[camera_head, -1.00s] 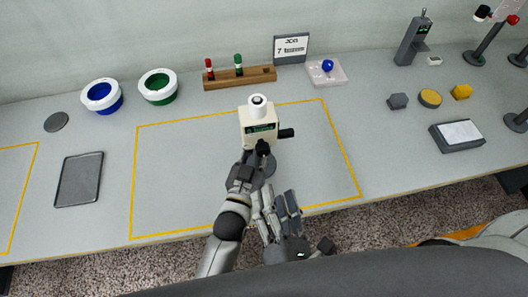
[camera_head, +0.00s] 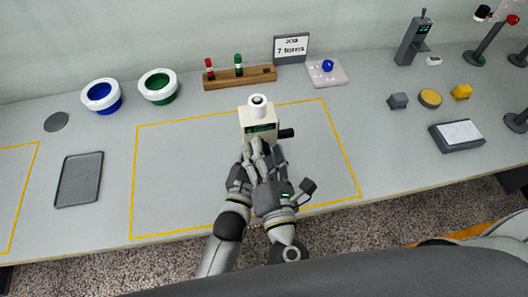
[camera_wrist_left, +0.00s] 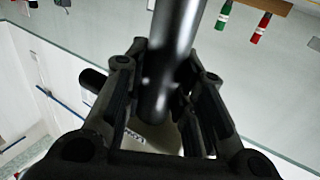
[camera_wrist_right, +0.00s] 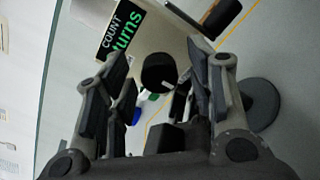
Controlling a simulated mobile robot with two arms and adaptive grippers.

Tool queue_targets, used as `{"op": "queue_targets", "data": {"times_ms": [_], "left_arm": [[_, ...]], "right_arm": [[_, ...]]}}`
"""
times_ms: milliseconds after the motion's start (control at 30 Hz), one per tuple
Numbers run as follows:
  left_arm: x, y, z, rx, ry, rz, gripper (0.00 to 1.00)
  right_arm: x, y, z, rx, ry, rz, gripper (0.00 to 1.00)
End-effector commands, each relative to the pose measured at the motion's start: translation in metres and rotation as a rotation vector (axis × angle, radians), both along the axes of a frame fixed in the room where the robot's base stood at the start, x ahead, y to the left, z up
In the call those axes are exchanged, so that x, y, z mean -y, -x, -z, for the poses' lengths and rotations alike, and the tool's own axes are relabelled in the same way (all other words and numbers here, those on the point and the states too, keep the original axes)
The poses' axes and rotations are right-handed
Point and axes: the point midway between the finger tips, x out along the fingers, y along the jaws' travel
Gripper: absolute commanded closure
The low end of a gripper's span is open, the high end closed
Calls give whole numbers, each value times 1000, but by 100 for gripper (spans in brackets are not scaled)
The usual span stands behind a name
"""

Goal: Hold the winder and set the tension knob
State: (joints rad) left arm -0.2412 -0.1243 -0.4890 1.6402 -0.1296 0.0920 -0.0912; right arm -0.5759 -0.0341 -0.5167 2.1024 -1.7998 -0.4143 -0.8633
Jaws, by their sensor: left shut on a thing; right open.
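The winder (camera_head: 258,113) is a cream box with a white spool on top, a dark display and a black side handle (camera_head: 286,133). It stands inside the middle yellow outline. My left gripper (camera_head: 245,160) is shut on a dark shiny cylinder (camera_wrist_left: 172,60) at the winder; its fingertips are partly hidden in the head view. My right gripper (camera_head: 264,152) is open in front of the winder. In the right wrist view, the black tension knob (camera_wrist_right: 158,72) with a white mark lies between the open fingers, below the display (camera_wrist_right: 120,30). I cannot tell whether they touch it.
A wooden rack (camera_head: 240,78) with red and green spindles stands behind, with a sign (camera_head: 291,48) reading 7 turns. The outlined area around the winder is otherwise clear.

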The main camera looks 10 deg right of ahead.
Motion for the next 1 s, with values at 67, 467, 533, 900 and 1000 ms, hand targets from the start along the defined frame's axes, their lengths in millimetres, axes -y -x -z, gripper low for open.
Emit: {"op": "queue_targets", "data": {"times_ms": [67,467,533,900,1000], "left_arm": [[-1,3,10,-21,-10,2,100],[-1,3,10,-20,-11,2,100],[-1,3,10,-21,-10,2,100],[-1,3,10,-21,-10,2,100],[-1,3,10,-21,-10,2,100]], "right_arm": [[0,0,1,0,0,0,54],[0,0,1,0,-3,0,97],[0,0,1,1,-23,-1,97],[0,0,0,1,-351,-3,97],[0,0,0,1,-395,-2,98]]}}
